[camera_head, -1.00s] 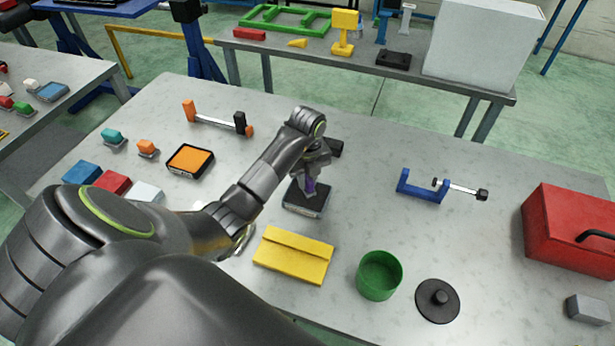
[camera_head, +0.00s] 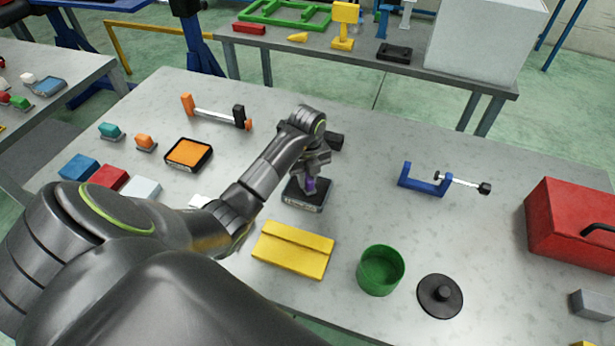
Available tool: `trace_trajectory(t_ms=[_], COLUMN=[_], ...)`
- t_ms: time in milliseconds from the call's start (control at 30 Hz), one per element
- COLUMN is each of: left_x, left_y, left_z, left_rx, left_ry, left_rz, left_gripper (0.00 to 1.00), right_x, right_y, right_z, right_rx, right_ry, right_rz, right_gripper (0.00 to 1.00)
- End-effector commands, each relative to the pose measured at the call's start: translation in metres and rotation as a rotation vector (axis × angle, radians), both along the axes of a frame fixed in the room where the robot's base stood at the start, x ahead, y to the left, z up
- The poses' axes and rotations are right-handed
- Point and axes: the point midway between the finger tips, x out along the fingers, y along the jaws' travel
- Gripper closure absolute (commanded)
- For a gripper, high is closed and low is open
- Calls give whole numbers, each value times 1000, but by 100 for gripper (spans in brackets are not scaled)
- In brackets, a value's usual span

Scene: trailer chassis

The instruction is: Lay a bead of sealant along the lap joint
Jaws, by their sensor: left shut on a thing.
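A yellow plate with a raised step along its length (camera_head: 292,250), which looks like the lap joint, lies on the table at the lower middle. My left gripper (camera_head: 312,176) is above and beyond it, pointing down and shut on a small purple thing (camera_head: 310,186), perhaps the sealant tube. The purple thing is at a black, flat holder (camera_head: 304,200); I cannot tell whether it stands in it or just above it. The gripper's fingers are small and partly hidden by the wrist. My right gripper is not in view.
A green open cup (camera_head: 381,270) and a black knobbed lid (camera_head: 440,295) are right of the plate. A blue clamp (camera_head: 425,182) and a red toolbox (camera_head: 570,222) are further right. An orange pad (camera_head: 188,153) and an orange-ended clamp (camera_head: 215,115) are at left.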

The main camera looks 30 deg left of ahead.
Motion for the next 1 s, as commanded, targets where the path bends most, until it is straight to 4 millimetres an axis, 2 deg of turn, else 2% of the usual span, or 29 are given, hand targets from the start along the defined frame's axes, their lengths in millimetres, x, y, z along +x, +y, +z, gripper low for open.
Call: trace_trajectory(t_ms=[1000], left_x=[0], left_y=[0], left_z=[-10], left_rx=[0], left_ry=[0], left_rz=[0], left_gripper=[99], right_x=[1], right_y=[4], right_z=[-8], right_rx=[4], right_ry=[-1], right_rz=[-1], right_gripper=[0])
